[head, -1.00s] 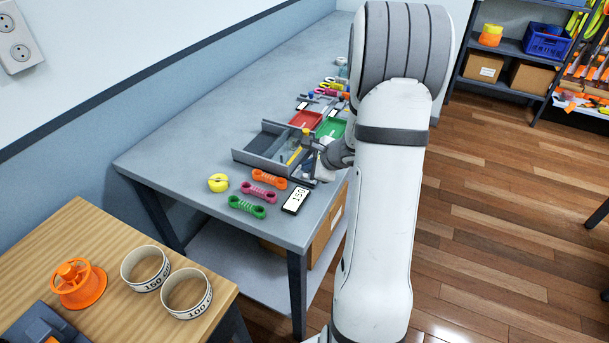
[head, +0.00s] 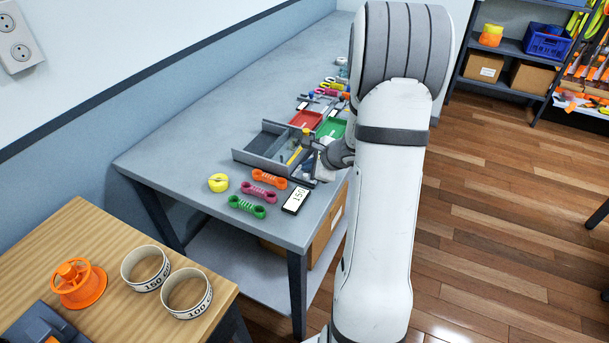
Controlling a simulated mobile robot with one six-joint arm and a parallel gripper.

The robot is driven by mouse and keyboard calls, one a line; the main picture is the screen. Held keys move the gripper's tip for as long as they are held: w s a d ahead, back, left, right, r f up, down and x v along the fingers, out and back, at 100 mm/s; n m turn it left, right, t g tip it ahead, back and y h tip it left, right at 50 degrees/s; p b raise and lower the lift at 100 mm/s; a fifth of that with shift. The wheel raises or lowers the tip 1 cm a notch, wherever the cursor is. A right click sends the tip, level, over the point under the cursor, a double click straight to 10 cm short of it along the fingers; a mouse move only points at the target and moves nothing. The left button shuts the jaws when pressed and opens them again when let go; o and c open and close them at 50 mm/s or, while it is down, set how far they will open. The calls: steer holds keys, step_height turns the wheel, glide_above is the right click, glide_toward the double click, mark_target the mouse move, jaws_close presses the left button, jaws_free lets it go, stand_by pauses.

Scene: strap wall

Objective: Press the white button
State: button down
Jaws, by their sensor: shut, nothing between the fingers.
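I cannot make out a white button in the head view; it may be hidden behind my arm or too small to tell. My gripper (head: 317,168) is low over the front edge of the grey bench (head: 205,125), beside the right end of a grey open tray (head: 262,141). It is shut and empty, and partly hidden by my own wrist. Whether its tips touch anything cannot be told. A dark panel with a white label reading 150 (head: 296,200) lies just in front of it.
Orange (head: 268,179), magenta (head: 259,193) and green (head: 246,206) link-shaped pieces and a yellow roll (head: 218,183) lie left of the label. Red (head: 306,120) and green (head: 331,128) trays stand beyond. A wooden table (head: 75,235) with two rings and an orange spool is at front left.

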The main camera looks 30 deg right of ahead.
mark_target(308, 180)
steer(key=shift+f, duration=0.1)
steer(key=shift+f+b, duration=0.35)
steer(key=shift+b, duration=0.3)
steer(key=shift+f+b, duration=0.35)
steer(key=shift+b, duration=0.15)
stand_by(0.4)
steer(key=shift+r, duration=0.15)
steer(key=shift+r+p, duration=0.45)
steer(key=shift+r, duration=0.2)
steer(key=shift+r, duration=0.1)
step_height(308, 180, up, 5)
steer(key=p, duration=0.3)
steer(key=shift+p, duration=0.3)
stand_by(0.7)
